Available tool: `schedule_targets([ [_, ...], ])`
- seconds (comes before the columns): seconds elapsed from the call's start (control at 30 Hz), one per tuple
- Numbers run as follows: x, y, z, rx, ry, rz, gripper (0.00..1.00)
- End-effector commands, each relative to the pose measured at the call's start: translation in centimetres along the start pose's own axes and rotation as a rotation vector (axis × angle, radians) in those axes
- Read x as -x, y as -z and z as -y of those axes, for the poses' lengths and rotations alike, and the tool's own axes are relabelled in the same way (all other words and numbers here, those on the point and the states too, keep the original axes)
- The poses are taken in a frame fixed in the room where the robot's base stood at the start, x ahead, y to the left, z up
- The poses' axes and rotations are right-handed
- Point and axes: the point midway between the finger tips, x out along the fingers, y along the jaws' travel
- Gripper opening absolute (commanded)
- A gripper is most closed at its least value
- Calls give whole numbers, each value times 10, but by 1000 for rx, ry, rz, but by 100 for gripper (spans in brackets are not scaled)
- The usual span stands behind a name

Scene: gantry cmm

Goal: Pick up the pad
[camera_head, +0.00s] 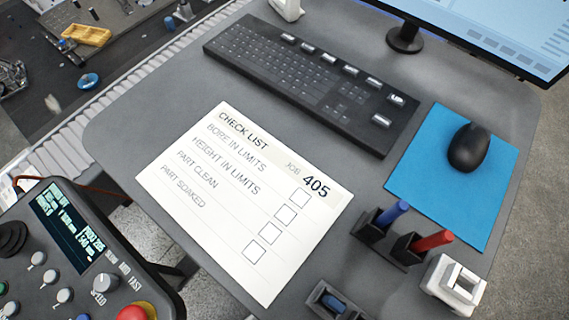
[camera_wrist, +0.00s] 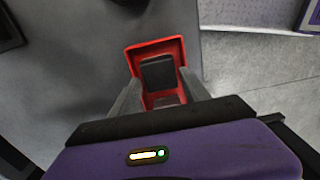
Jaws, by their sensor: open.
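In the wrist view, a dark block-shaped pad (camera_wrist: 158,73) sits in a red open-topped tray (camera_wrist: 177,45) on a grey surface. My gripper (camera_wrist: 159,80) is open, with one grey finger on each side of the dark pad, over the tray. Whether the fingers touch the pad or the tray walls, I cannot tell. The lower part of the tray is partly hidden by the fingers and the gripper body. The head view shows neither my gripper nor the red tray. It does show a flat blue mouse pad (camera_head: 425,165) under a black mouse (camera_head: 468,148).
On the grey desk lie a keyboard (camera_head: 315,80), a check list sheet (camera_head: 230,225), a dark holder (camera_head: 385,245) with a blue and a red marker, and a white block (camera_head: 455,287). A monitor (camera_head: 500,30) stands behind. A control panel (camera_head: 75,255) is at lower left.

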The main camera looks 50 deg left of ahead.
Motion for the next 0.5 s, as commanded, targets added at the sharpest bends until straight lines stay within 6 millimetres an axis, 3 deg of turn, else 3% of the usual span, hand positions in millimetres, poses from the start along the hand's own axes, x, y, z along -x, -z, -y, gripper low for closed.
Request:
schedule_targets([
  [0.2, -28, 0, 0, 0, 1, 1, 55],
  [0.5, -34, 0, 0, -1, -1, -1, 55],
])
